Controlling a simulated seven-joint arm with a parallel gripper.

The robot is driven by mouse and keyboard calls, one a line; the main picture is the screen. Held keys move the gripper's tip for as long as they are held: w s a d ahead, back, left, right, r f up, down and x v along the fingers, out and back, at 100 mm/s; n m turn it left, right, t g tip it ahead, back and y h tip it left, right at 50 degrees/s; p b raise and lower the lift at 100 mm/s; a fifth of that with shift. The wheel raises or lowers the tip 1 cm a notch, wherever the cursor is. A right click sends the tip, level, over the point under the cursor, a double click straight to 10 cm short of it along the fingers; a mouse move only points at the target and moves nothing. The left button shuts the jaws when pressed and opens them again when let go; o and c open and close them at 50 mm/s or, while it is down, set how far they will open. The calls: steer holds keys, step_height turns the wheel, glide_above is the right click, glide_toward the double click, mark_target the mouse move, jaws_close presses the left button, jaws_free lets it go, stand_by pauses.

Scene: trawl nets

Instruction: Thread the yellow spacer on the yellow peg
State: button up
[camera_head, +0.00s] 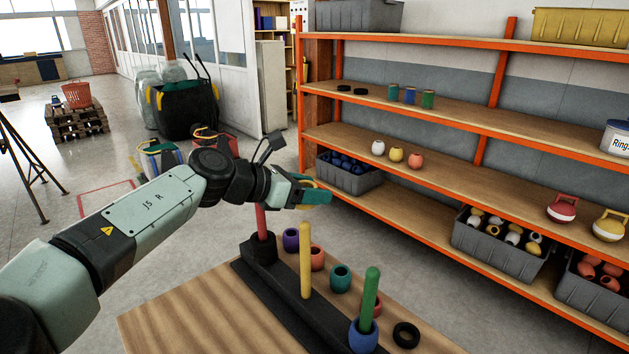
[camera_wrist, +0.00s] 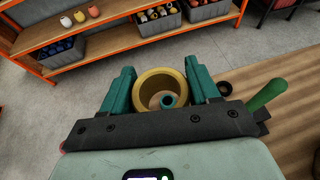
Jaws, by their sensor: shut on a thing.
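My gripper (camera_head: 314,194) is shut on the yellow spacer (camera_wrist: 141,84), a short, wide-bored ring held between the two teal fingers in the wrist view. In the head view the fingers hide most of the spacer. The yellow peg (camera_head: 306,262) stands upright and bare in the dark base (camera_head: 328,312), between the red peg (camera_head: 261,222) and the green peg (camera_head: 371,292). My gripper is above the yellow peg's top, apart from it as far as I can tell.
A blue spacer (camera_head: 363,338) sits around the green peg's foot. Purple (camera_head: 291,240), coral (camera_head: 317,258) and teal spacers and a black ring (camera_head: 406,335) lie on the wooden table (camera_head: 190,315) behind the base. An orange-framed shelf (camera_head: 420,200) stands beyond; air around my gripper is free.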

step_height(320, 180, down, 7)
steer(key=shift+f, duration=0.15)
stand_by(0.8)
steer(key=o, duration=1.1)
steer(key=shift+o, duration=0.2)
steer(key=v, duration=1)
steer(key=shift+s+a, duration=0.25)
steer(key=shift+s, duration=0.05)
